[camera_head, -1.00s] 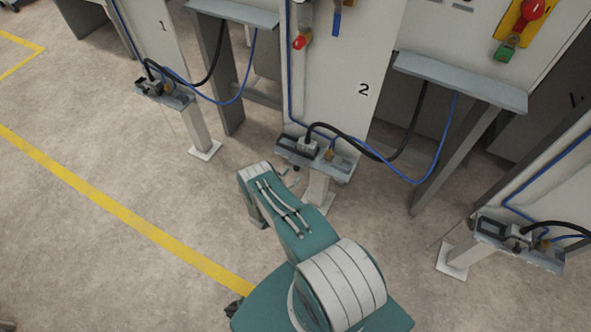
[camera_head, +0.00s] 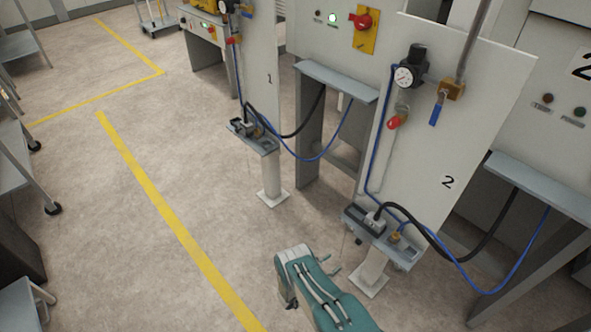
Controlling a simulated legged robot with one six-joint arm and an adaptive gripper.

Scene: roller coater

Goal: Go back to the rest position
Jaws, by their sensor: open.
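My teal arm rises from the bottom edge, its bent upper part in the lower middle of the view. My gripper (camera_head: 328,264) shows only in small part, as thin finger pieces just past the right side of the arm. It is open, and I see nothing held in it. Most of the gripper is hidden behind the arm. It appears in front of and a little left of the pedestal of panel 2 (camera_head: 447,182).
Panel 2 carries a gauge (camera_head: 405,76), a red knob and a blue-handled valve. A small shelf (camera_head: 383,236) with black and blue cables stands close to my arm. Panel 1 (camera_head: 262,70) is further back. Open floor and a yellow line (camera_head: 170,215) lie left.

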